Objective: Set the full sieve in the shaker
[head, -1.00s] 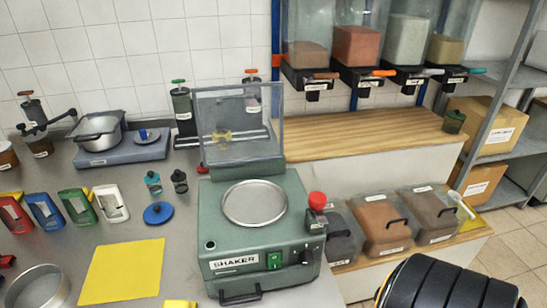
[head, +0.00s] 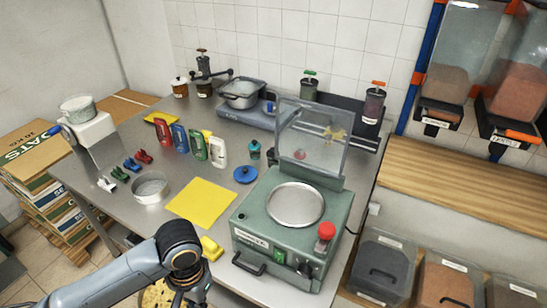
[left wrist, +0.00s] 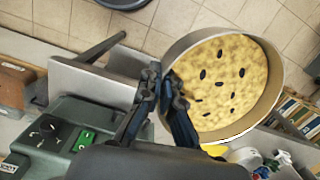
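The green shaker (head: 290,230) stands at the table's front right corner. Its clear lid (head: 312,140) is raised, and its round plate (head: 295,204) is bare. My left gripper (head: 187,283) is low in the head view, in front of the table and left of the shaker. In the left wrist view, its fingers (left wrist: 166,100) are shut on the rim of the full sieve (left wrist: 225,85), which holds pale yellow flakes with dark bits. In the head view the full sieve (head: 156,295) is mostly hidden by the arm and the frame edge. My right gripper is out of view.
A yellow mat (head: 201,202) and an empty metal ring or sieve (head: 150,187) lie left of the shaker. A yellow block (head: 211,248) and a blue lid (head: 245,174) are close to it. Covered bins (head: 382,266) stand to its right.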

